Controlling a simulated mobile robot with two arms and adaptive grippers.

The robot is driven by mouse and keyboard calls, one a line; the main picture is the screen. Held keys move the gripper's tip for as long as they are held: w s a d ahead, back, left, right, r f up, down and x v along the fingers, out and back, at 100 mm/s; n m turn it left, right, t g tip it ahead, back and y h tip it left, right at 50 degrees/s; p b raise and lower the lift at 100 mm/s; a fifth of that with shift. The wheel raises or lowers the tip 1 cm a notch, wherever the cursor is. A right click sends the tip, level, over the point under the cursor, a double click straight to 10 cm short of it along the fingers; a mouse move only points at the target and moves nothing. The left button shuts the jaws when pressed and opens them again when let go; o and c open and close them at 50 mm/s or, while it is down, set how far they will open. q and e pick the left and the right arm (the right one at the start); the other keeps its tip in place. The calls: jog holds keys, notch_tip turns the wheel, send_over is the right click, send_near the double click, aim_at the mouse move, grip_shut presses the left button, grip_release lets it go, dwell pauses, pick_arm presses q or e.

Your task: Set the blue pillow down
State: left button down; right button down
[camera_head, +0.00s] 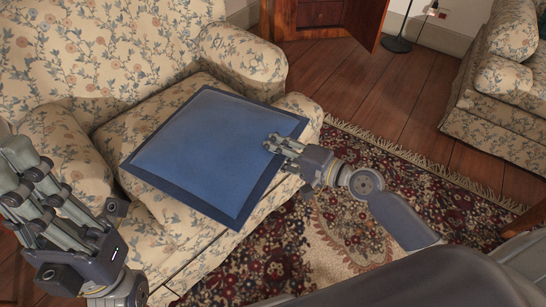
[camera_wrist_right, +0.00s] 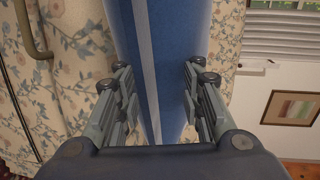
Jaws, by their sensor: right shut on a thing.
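The blue pillow (camera_head: 215,148) is square with a darker blue border. It shows in the head view over the seat of the floral sofa (camera_head: 75,60). I cannot tell whether it touches the seat. My right gripper (camera_head: 275,145) is shut on the pillow's right edge. In the right wrist view the pillow (camera_wrist_right: 165,60) stands between the two fingers of the right gripper (camera_wrist_right: 165,100). My left gripper (camera_head: 25,180) is at the lower left of the head view, apart from the pillow, with no object visible in it. Its fingers look spread.
A patterned rug (camera_head: 400,200) covers the wooden floor (camera_head: 390,90) in front of the sofa. A second floral sofa (camera_head: 500,110) stands at the right. A wooden cabinet (camera_head: 320,15) with an open door and a dark lamp base (camera_head: 397,43) are at the back.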

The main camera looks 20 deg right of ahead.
jog(key=shift+w, duration=0.2)
notch_tip(320, 180, down, 4)
jog(key=b, duration=0.2)
jog(key=shift+r+b, duration=0.25)
jog(key=shift+b, duration=0.15)
jog(key=c, duration=1.4)
grip_release()
jog(key=shift+s+f, duration=0.1)
jog(key=shift+c, duration=0.2)
jog(key=o, duration=0.4)
